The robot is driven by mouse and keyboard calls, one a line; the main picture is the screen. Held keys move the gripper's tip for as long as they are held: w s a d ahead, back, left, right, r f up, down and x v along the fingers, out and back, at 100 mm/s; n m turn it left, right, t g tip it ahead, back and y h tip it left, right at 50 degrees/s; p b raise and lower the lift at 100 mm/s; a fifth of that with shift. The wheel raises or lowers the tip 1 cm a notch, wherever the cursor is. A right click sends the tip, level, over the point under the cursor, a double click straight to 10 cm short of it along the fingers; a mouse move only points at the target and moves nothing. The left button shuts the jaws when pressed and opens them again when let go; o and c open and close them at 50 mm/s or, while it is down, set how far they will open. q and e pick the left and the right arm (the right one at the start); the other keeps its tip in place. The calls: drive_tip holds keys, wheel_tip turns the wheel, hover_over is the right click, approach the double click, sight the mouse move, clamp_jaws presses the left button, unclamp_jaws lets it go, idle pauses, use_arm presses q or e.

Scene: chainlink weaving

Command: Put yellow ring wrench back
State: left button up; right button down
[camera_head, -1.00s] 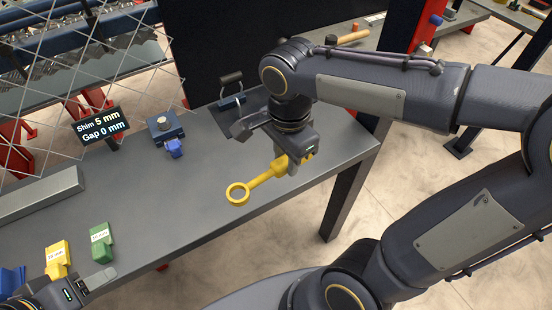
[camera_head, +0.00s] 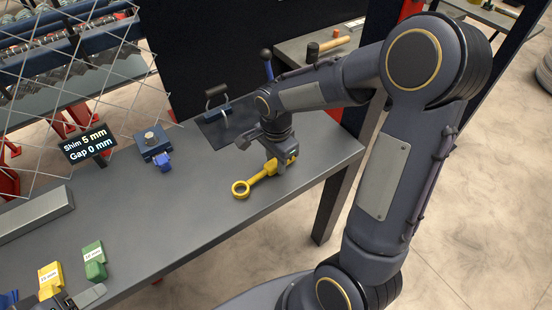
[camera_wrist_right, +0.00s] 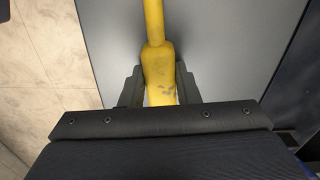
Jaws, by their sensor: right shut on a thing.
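The yellow ring wrench (camera_head: 262,177) is at the right part of the grey workbench, its ring end pointing to the lower left. My right gripper (camera_head: 281,169) is shut on its handle. In the right wrist view the yellow handle (camera_wrist_right: 158,70) runs between the two fingers of my right gripper (camera_wrist_right: 159,88). I cannot tell whether the wrench touches the bench top. My left gripper (camera_head: 82,298) shows only in part at the lower left corner, next to the yellow and green blocks; its jaw opening is not clear.
A dark plate with a handle (camera_head: 217,110) lies behind the wrench. A blue device (camera_head: 155,145), a shim and gap display (camera_head: 88,145), a grey bar (camera_head: 35,215), a yellow block (camera_head: 50,279) and a green block (camera_head: 94,260) are on the bench (camera_head: 180,215). The bench middle is clear.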

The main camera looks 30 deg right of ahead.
drive_tip(key=shift+f+b, duration=0.25)
drive_tip(key=shift+b, duration=0.05)
drive_tip(key=c, duration=1.1)
unclamp_jaws()
drive_tip(key=shift+r, duration=0.1)
wheel_tip(320, 180, up, 8)
drive_tip(key=shift+s+d+f, duration=0.1)
drive_tip(key=shift+d+f, duration=0.05)
drive_tip(key=shift+f, duration=0.1)
drive_tip(key=s+a+r+n+t+y, duration=0.1)
drive_tip(key=s+a+n+t+y, duration=0.1)
drive_tip(key=s+n, duration=0.5)
drive_tip(key=s+a+r+n+t+y, duration=0.1)
drive_tip(key=s+a+n+t, duration=0.1)
drive_tip(key=s+n, duration=0.5)
drive_tip(key=s+t, duration=0.1)
drive_tip(key=s, duration=0.1)
drive_tip(key=shift+s+a+r+t+y, duration=0.25)
drive_tip(key=shift+s+r+t+y, duration=0.05)
drive_tip(key=shift+s+y, duration=0.1)
